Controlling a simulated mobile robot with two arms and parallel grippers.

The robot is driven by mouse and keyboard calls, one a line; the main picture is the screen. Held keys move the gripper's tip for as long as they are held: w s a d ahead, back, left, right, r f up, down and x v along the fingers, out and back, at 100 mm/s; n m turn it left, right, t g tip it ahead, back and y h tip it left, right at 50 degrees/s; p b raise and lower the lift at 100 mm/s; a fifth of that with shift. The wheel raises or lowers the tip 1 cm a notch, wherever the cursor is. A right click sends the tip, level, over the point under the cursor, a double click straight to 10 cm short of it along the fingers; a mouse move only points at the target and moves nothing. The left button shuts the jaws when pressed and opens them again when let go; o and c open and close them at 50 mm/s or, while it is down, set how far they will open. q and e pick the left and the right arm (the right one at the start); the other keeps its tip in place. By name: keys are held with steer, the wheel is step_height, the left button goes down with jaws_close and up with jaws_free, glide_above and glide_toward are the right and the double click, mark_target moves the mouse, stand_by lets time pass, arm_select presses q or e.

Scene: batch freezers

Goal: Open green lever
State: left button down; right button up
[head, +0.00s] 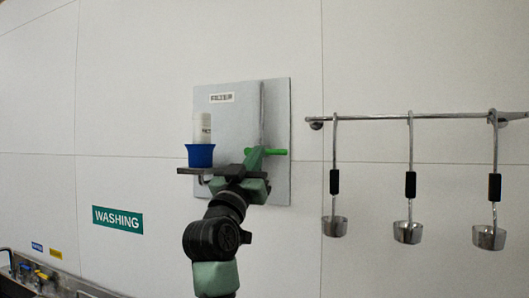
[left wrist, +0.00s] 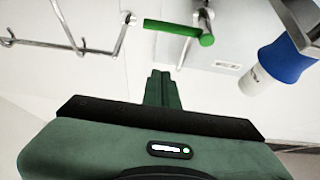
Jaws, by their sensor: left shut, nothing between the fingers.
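The green lever (head: 279,152) is a short bright green bar on a metal pipe in front of a grey wall panel (head: 225,118). In the left wrist view the lever (left wrist: 178,27) lies nearly level, just beyond my fingertips. My left gripper (head: 255,154) is raised in front of the panel, and its dark green fingers overlap the lever's left part in the head view. In the left wrist view the left gripper (left wrist: 162,76) has its fingers together and empty, with a visible gap to the lever. My right gripper is out of view.
A blue cup (head: 200,156) with a white bottle (head: 202,130) stands on a bracket left of my gripper. A wall rail (head: 370,118) with hanging ladles (head: 408,231) is at the right. A washing sign (head: 118,219) and a sink edge (head: 85,286) are at lower left.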

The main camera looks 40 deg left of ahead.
mark_target(269, 152)
arm_select(q)
steer(key=p+x, duration=0.5)
steer(key=x, duration=0.4)
steer(key=f+p, duration=0.1)
steer(key=w+f+p, duration=0.1)
steer(key=f, duration=0.1)
steer(key=shift+w+a+f, duration=0.1)
steer(key=shift+a+f, duration=0.05)
steer(key=shift+f, duration=0.2)
